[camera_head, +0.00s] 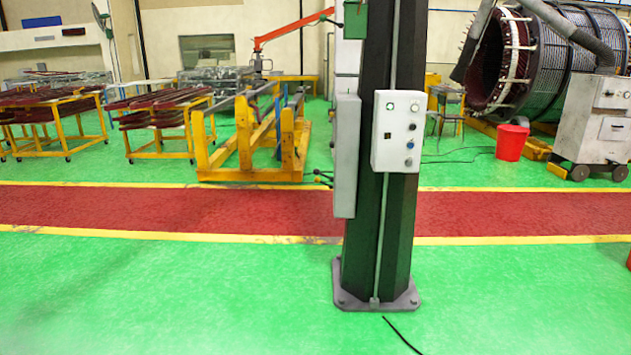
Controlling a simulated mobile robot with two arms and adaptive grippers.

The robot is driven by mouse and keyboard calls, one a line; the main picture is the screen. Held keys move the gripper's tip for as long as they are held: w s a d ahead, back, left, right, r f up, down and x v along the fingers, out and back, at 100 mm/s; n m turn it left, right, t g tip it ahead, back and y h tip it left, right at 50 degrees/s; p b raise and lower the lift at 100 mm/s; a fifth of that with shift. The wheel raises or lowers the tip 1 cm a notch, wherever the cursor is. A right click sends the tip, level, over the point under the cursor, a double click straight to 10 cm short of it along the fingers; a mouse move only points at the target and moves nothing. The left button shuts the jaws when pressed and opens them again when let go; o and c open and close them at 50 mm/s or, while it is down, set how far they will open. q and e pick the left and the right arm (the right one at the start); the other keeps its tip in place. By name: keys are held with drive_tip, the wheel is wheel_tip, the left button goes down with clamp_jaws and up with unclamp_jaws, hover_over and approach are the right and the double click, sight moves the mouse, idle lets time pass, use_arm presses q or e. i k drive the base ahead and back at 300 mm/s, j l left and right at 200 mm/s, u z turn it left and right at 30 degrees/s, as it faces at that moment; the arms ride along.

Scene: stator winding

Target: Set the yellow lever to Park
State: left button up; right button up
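I cannot make out a yellow lever in the head view. A pale control box (397,131) with several small buttons or knobs is on the dark pillar (398,235) right of the middle. A small dark fitting (322,178) with thin rods stands low beside the yellow frame (205,155); it is too small to tell what it is. Neither of my grippers is in view.
The pillar stands close in front on a bolted base plate (352,301). A red walkway (170,208) crosses the green floor (150,290), which is clear at the front left. Yellow carts (160,147), a red bucket (511,142) and a large stator (560,55) stand behind.

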sight(317, 179)
drive_tip(key=i+j, duration=0.15)
drive_tip(key=i, duration=0.35)
drive_tip(key=i+j, duration=0.15)
drive_tip(key=i, duration=0.35)
drive_tip(key=i+j, duration=0.2)
drive_tip(key=i, duration=0.3)
drive_tip(key=i+j, duration=0.15)
drive_tip(key=i, duration=0.35)
drive_tip(key=i+j+z, duration=0.1)
drive_tip(key=i, duration=0.45)
drive_tip(key=i+j, duration=0.25)
drive_tip(key=i, duration=0.25)
drive_tip(key=i+j, duration=0.2)
drive_tip(key=i, duration=0.25)
drive_tip(key=i+j, duration=0.2)
drive_tip(key=i, duration=0.3)
